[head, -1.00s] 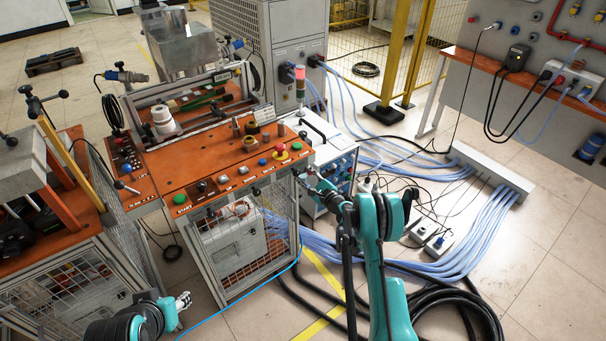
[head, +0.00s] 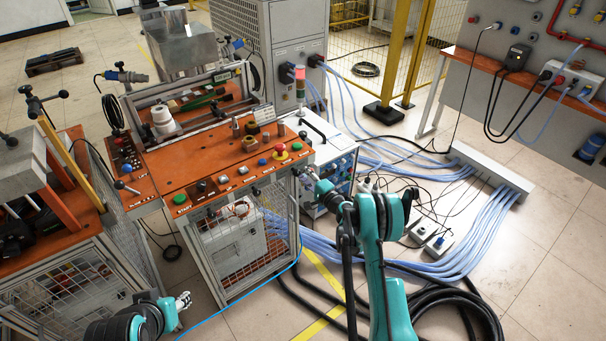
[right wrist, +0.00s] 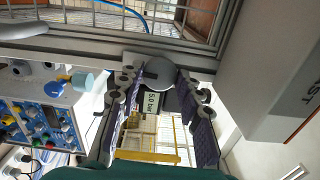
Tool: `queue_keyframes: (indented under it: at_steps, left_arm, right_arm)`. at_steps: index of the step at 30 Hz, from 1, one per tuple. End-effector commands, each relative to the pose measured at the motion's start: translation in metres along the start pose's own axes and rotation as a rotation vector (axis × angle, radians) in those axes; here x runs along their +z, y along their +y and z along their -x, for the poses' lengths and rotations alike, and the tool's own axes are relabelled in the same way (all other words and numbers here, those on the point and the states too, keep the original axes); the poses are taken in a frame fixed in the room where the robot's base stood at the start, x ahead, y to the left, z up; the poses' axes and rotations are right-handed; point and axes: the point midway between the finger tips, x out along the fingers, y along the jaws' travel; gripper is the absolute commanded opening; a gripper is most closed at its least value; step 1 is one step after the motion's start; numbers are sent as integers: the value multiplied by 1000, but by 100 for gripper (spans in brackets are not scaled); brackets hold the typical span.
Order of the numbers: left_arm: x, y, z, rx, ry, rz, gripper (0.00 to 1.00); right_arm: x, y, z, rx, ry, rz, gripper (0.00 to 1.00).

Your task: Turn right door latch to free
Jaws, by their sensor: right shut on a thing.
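The right door latch shows in the right wrist view as a round grey knob (right wrist: 157,76) on the metal frame of the bench. My right gripper (right wrist: 160,88) has its two dark padded fingers on either side of this knob and is shut on it. In the head view my right gripper (head: 302,174) is at the front right corner of the orange-topped bench (head: 190,165), and it hides the latch there. The turn angle of the latch is hard to tell. My left gripper (head: 183,301) is low at the left, away from the bench; its fingers are too small to read.
The mesh door (head: 240,250) is under the bench front. A white cabinet with knobs (head: 338,180) stands close to the right of my right gripper. Blue hoses (head: 470,250) and black cables (head: 450,305) cover the floor at the right.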

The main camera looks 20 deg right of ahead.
Motion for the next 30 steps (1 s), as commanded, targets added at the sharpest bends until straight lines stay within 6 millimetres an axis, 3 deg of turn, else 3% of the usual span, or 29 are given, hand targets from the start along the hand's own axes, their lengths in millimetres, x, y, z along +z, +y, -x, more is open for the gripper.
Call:
queue_keyframes:
  at_steps: [22, 23, 24, 30]
  left_arm:
    - [0, 0, 0, 0, 0, 0, 40]
    - [0, 0, 0, 0, 0, 0, 40]
    - [0, 0, 0, 0, 0, 0, 40]
    - [0, 0, 0, 0, 0, 0, 40]
  right_arm:
    - [0, 0, 0, 1, -1, 84, 6]
    - [0, 0, 0, 1, -1, 84, 43]
    - [0, 0, 0, 0, -1, 83, 54]
    - [0, 0, 0, 0, 0, 82, 56]
